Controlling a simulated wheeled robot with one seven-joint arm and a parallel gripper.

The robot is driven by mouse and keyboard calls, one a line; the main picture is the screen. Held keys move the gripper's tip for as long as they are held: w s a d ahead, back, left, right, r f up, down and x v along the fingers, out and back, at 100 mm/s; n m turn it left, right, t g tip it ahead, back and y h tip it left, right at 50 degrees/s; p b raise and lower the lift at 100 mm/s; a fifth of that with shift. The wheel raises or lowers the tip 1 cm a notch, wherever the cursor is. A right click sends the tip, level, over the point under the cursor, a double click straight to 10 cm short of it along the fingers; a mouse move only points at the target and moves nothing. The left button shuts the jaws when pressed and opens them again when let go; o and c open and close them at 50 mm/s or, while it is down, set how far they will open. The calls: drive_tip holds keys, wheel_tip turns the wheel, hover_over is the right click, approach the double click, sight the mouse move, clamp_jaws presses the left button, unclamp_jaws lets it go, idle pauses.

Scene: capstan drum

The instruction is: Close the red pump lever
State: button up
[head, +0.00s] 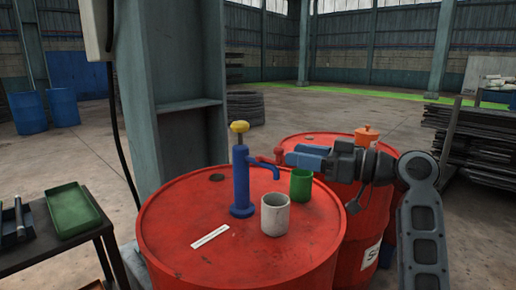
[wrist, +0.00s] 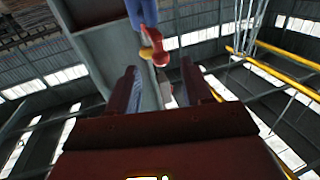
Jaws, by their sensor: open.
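The blue pump (head: 241,180) stands upright on the top of the red drum (head: 180,215), with a yellow knob (head: 239,127) on top and a blue spout to the right. The red pump lever (head: 279,154) sticks up at the spout, just left of my gripper (head: 290,157). In the wrist view, the red lever (wrist: 155,38) lies ahead of the gap between the fingertips (wrist: 158,70), with the yellow knob (wrist: 147,53) beside it. My gripper is open and nothing shows held between the fingers. Whether a finger touches the lever, I cannot tell.
A pale cup (head: 275,215) and a green cup (head: 301,184) stand on the drum, below and close to my gripper. A second red drum (head: 300,142) with an orange-topped item (head: 366,136) is behind. A steel column (head: 175,90) rises behind the pump. A side table holds a green tray (head: 72,211).

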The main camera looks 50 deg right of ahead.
sight(271, 160)
drive_tip(key=p+x, duration=0.1)
drive_tip(key=x, duration=0.6)
drive_tip(key=shift+w+a, duration=0.15)
drive_tip(key=shift+w, duration=0.05)
drive_tip(key=shift+c, duration=0.3)
clamp_jaws()
